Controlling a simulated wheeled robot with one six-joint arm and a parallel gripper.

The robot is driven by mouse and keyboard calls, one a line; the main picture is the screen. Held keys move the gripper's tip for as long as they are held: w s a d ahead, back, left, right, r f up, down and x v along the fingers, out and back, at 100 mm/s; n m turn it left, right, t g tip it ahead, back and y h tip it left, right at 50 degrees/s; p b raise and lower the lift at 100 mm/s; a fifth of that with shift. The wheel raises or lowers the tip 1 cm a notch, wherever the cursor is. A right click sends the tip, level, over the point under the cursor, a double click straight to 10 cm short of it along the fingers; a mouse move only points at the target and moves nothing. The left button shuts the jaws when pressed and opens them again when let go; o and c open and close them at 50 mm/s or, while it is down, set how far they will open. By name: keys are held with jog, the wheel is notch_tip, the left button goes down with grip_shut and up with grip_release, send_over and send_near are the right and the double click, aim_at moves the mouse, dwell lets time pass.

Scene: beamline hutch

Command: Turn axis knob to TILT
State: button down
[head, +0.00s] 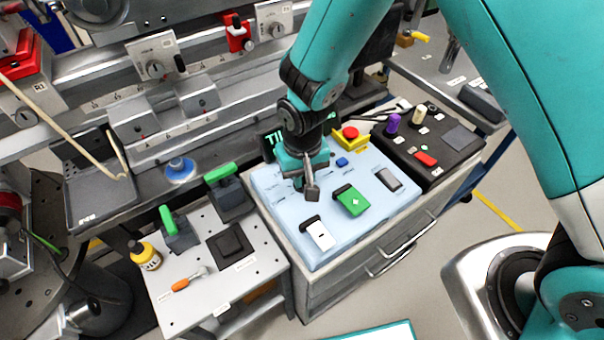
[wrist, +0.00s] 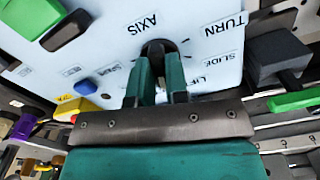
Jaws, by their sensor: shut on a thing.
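The axis knob (wrist: 156,47) is a dark round knob on the pale blue panel (head: 285,215). In the wrist view, the words AXIS, TURN, SLIDE and LIFT are printed around it. My gripper (wrist: 157,62) is shut on the knob, with one finger on each side. In the head view my gripper (head: 303,178) reaches down to the panel's back left part and hides the knob. The knob's pointer is hidden by the fingers. A dark display (head: 270,147) behind the panel shows green letters beginning "TI"; my arm covers the rest.
On the panel stand a green block (head: 352,201), a white switch (head: 319,235), a blue button (head: 342,161) and a red stop button (head: 350,132). Green-handled clamps (head: 178,233) stand on the left bench. A black box (head: 430,150) lies right of the panel.

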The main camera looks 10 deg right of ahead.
jog(key=shift+m, duration=0.5)
jog(key=c, duration=1.1)
grip_release()
notch_tip(320, 180, up, 17)
jog(key=shift+r+b, duration=0.2)
jog(key=shift+b, duration=0.25)
jog(key=shift+s+r, duration=0.1)
